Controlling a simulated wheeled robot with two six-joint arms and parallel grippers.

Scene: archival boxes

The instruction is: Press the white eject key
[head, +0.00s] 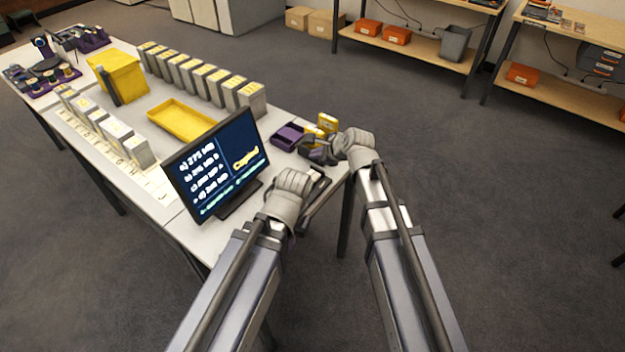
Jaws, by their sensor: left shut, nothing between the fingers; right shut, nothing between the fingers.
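I cannot make out a white eject key in the head view. A dark purple device (287,137) sits at the table's right end, with a small yellow block (327,122) behind it to the right. My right gripper (316,151) is shut and empty, just right of the purple device and in front of the yellow block. It hides part of that area, and I cannot tell whether it touches anything. My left gripper (319,180) is shut and empty near the table's front right edge, right of the monitor (215,165).
A yellow tray (181,121) lies mid-table between rows of grey archival boxes (205,80). A yellow bin (120,75) stands further left. Purple racks (55,80) are at the far left end. Shelves with orange boxes (397,35) stand across the open floor (520,220).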

